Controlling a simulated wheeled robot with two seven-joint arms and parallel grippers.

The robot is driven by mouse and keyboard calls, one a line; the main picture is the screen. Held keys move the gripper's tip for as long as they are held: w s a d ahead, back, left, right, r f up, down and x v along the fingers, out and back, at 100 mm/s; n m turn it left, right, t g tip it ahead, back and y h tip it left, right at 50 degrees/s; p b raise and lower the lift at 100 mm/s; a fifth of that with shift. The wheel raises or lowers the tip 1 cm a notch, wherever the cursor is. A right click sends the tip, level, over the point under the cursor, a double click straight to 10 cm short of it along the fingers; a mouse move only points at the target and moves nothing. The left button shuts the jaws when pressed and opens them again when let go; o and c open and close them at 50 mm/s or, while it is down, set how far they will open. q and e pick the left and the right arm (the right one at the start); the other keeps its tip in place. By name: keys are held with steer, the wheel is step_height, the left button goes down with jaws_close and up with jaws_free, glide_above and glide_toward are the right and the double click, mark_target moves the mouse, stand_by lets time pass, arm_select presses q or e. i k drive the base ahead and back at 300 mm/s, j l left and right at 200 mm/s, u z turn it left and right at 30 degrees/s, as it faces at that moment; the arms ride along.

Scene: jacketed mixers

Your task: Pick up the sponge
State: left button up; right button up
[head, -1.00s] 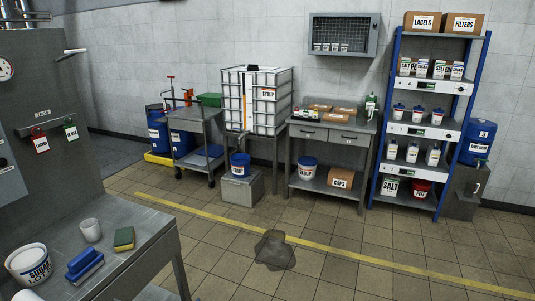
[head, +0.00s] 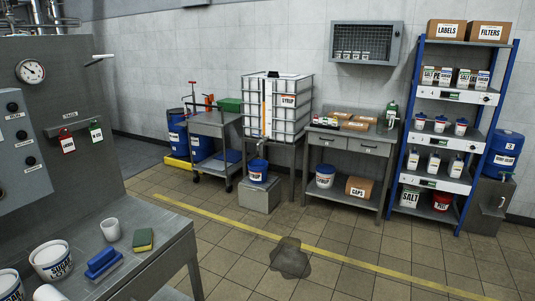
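The sponge (head: 143,240) is yellow with a green top. It lies on the grey metal bench (head: 165,262) at the lower left of the head view, near the bench's right edge. A white cup (head: 111,230) stands just left of it. A blue brush-like block (head: 103,263) lies in front of it, apart from it. Neither of my grippers shows in the head view.
White tubs (head: 52,260) stand at the bench's left. A dark puddle (head: 290,258) lies on the tiled floor right of the bench. A cart (head: 214,128), a steel table (head: 343,140) and a blue shelf rack (head: 447,125) line the back wall.

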mark_target(143, 239)
steer(key=i+u, duration=0.1)
steer(key=u, duration=0.7)
